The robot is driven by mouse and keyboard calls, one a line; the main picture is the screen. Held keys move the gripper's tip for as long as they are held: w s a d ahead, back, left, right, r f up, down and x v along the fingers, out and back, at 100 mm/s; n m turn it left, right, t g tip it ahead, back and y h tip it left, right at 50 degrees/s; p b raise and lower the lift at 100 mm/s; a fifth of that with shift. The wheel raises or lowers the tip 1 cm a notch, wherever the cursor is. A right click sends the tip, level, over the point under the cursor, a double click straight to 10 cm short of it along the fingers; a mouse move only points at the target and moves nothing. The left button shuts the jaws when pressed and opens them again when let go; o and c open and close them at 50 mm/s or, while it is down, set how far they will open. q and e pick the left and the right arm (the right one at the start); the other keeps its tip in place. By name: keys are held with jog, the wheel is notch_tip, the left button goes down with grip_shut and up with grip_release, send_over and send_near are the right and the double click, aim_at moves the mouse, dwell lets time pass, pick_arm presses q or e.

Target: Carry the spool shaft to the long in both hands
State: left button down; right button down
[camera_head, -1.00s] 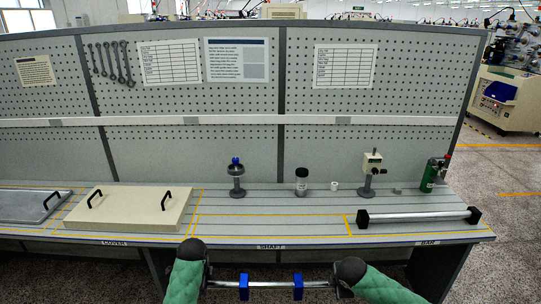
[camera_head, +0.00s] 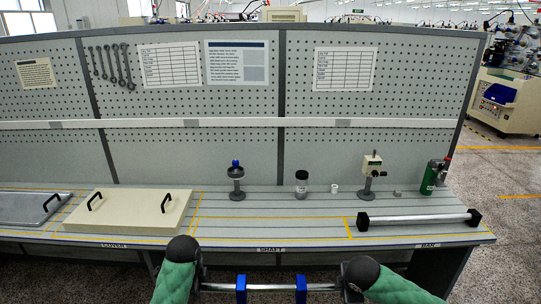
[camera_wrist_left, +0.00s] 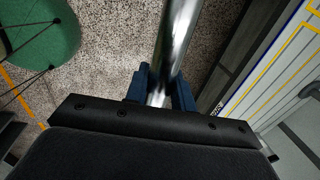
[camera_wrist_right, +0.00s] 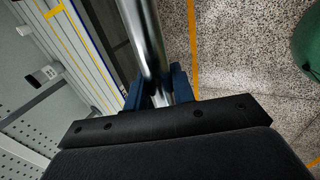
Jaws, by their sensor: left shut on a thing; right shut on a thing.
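The spool shaft (camera_head: 270,287) is a shiny metal rod held level in front of the bench's front edge, low in the head view. My left gripper (camera_head: 241,288) is shut on it with blue fingers on the left part. My right gripper (camera_head: 301,288) is shut on it a short way to the right. The shaft also runs up between the blue fingers in the left wrist view (camera_wrist_left: 178,45) and in the right wrist view (camera_wrist_right: 143,40). The yellow-outlined area labelled SHAFT (camera_head: 271,250) on the bench (camera_head: 270,218) is empty.
A cream cover (camera_head: 130,211) with black handles and a grey tray (camera_head: 30,208) lie at the left. A bar with black ends (camera_head: 418,219) lies at the right. A blue-topped stand (camera_head: 236,182), a dark jar (camera_head: 301,184), a gauge stand (camera_head: 371,177) and a green bottle (camera_head: 430,178) stand behind.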

pick_arm(q)
jog(key=shift+s+r, duration=0.35)
jog(key=shift+r, duration=0.3)
pick_arm(e)
jog(key=shift+s+r, duration=0.4)
jog(key=shift+r, duration=0.2)
pick_arm(q)
jog(key=shift+r, duration=0.25)
pick_arm(e)
jog(key=shift+r, duration=0.15)
